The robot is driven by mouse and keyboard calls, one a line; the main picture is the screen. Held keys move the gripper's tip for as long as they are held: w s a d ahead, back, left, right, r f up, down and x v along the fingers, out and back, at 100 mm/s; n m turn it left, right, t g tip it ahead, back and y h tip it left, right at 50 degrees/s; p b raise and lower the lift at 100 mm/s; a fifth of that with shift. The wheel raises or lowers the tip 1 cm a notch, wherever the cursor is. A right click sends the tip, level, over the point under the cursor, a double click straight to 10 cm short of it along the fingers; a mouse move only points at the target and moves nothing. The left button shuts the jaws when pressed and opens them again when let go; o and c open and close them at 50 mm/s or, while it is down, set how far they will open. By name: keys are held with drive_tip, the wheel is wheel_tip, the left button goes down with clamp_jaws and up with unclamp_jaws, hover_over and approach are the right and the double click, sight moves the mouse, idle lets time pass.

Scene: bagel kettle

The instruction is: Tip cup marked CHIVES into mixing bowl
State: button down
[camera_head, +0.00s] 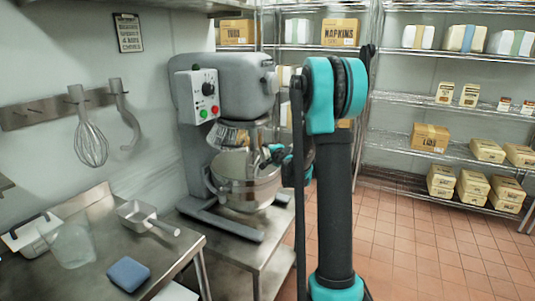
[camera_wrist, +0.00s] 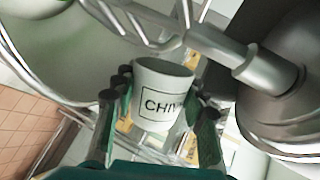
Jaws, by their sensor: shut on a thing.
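The white cup (camera_wrist: 152,108) is between the fingers of my gripper (camera_wrist: 158,100) in the wrist view. My gripper is shut on it. Its label shows the letters CHIV, with the rest hidden by a finger. The cup's mouth is toward the top of that view, and its contents cannot be made out. The steel mixing bowl (camera_head: 238,190) sits under the mixer in the head view; its curved wall (camera_wrist: 45,75) fills the left of the wrist view. In the head view my gripper (camera_head: 276,154) is at the bowl's right upper side, partly hidden by my arm.
The grey stand mixer (camera_head: 232,85) rises over the bowl; its metal shaft and tool (camera_wrist: 225,48) pass close above the cup in the wrist view. A steel table (camera_head: 180,240) at left holds a scoop (camera_head: 140,214), a clear container (camera_head: 72,245) and a blue block (camera_head: 129,273).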

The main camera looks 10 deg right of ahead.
drive_tip(key=m+y, duration=0.1)
drive_tip(key=m, duration=0.1)
drive_tip(key=d+f+m+y, duration=0.1)
drive_tip(key=m, duration=0.1)
drive_tip(key=shift+w+d+m, duration=0.1)
drive_tip(key=shift+d+m, duration=0.1)
drive_tip(key=shift+m, duration=0.1)
drive_tip(key=m, duration=0.3)
drive_tip(key=m+t+y, duration=0.1)
drive_tip(key=shift+d+f, duration=0.3)
drive_tip(key=shift+d, duration=0.05)
